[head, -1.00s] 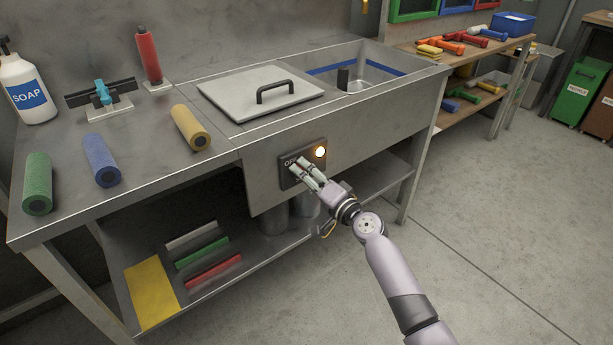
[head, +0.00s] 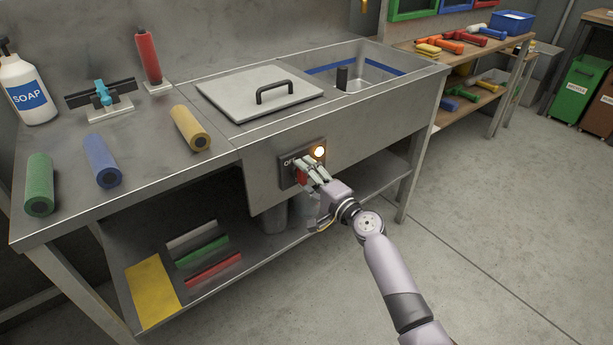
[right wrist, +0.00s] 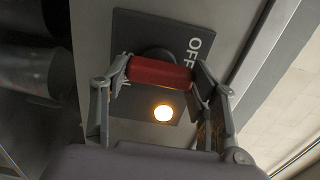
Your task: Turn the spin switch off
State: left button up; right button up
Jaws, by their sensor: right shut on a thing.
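The spin switch is a dark plate (head: 288,173) on the front of the sink bench, with an OFF label and a lit orange-white lamp (head: 319,152) at its upper right. In the right wrist view the plate (right wrist: 140,30) carries a red handle (right wrist: 160,73), and the lamp (right wrist: 164,112) glows beside it. My right gripper (head: 305,172) is at the switch; in the right wrist view its fingers (right wrist: 160,80) are shut on the two ends of the red handle. In the head view the fingers partly hide the handle. My left gripper is not in view.
The steel bench has a lid (head: 255,95) with a black handle and an open basin (head: 365,80). Rollers in green (head: 39,185), blue (head: 102,160) and yellow (head: 190,128) lie on top. A lower shelf (head: 225,285) runs beneath. Floor at right is clear.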

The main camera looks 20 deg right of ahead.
jog(key=o, duration=1.2)
jog(key=shift+c, duration=0.2)
jog(key=shift+s+d, duration=0.1)
jog(key=shift+s, duration=0.1)
jog(key=v, duration=1.1)
jog(key=shift+s, duration=0.35)
